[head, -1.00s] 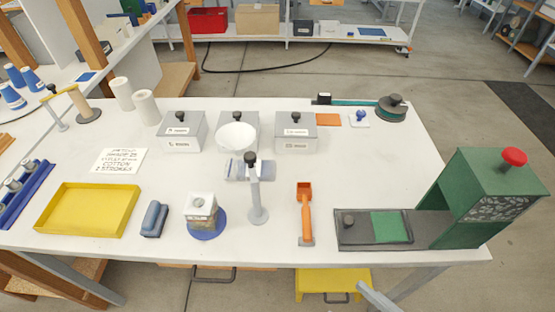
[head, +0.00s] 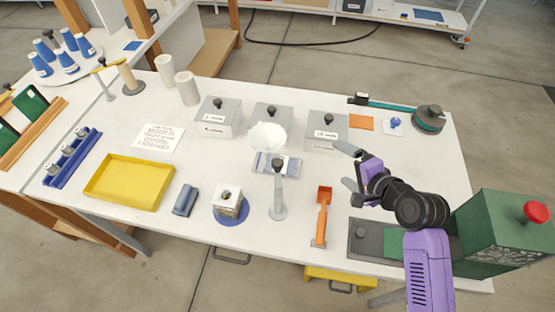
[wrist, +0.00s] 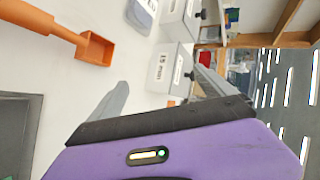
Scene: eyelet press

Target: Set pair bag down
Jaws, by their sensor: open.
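My gripper (head: 350,167) is open and empty above the table, right of the stand and in front of the right grey box (head: 321,130). Its spread fingers also show in the wrist view (wrist: 160,77).
An orange scoop (head: 322,215) lies between the stand and the dark tray (head: 360,240) of the green press (head: 500,225). A blue round base with a block (head: 229,203), a blue-grey roll (head: 186,200) and an empty yellow tray (head: 128,182) are left.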

